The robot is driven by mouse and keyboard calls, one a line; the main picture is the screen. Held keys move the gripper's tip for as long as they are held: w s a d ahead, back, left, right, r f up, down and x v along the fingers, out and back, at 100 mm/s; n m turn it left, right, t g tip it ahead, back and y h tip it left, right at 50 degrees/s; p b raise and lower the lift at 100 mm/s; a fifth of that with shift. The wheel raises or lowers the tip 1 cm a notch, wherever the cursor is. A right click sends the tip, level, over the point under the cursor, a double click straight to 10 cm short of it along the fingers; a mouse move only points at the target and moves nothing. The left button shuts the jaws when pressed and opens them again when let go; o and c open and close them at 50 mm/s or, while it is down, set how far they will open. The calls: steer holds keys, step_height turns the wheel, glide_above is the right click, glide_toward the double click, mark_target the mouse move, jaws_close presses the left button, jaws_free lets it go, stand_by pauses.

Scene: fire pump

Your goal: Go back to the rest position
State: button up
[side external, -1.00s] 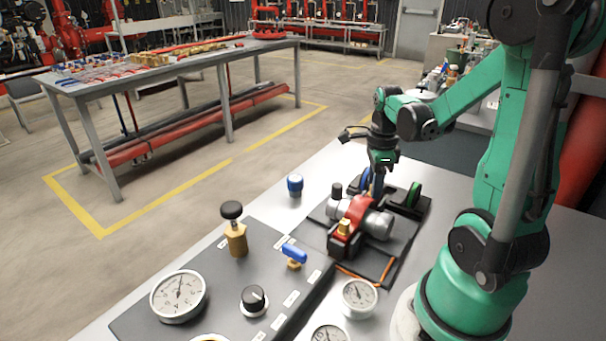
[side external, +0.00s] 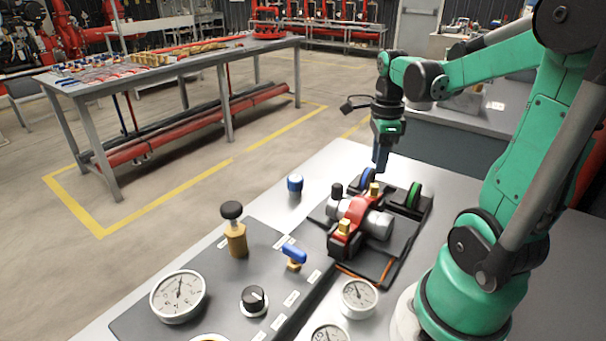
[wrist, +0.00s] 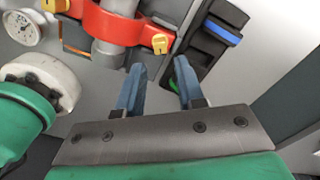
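My gripper (side external: 381,158) hangs above the far side of the pump assembly, clear of it, with its fingers pointing down. In the wrist view my gripper (wrist: 155,75) shows two blue fingers spread apart with nothing between them. The red and grey pump (side external: 358,218) sits on a dark base plate, with brass fittings on its red part. In the wrist view the red part (wrist: 110,28) lies ahead of the fingers, with a brass fitting (wrist: 161,41) at its end.
A blue wheel (side external: 367,179) and a green wheel (side external: 413,195) stand behind the pump. A panel with a gauge (side external: 178,296), a black knob (side external: 254,299) and a blue valve handle (side external: 294,253) lies in front. A blue-capped part (side external: 295,184) stands on the open tabletop.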

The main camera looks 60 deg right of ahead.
steer(key=w+a+r+n+t, duration=0.1)
steer(key=w+a+n+t, duration=0.2)
steer(key=a+n, duration=0.6)
steer(key=w+a+r+n+t, duration=0.1)
steer(key=w+a+n+t, duration=0.2)
steer(key=a+n, duration=0.6)
steer(key=n+t, duration=0.1)
steer(key=n, duration=1)
steer(key=shift+a, duration=0.35)
steer(key=shift+w, duration=0.1)
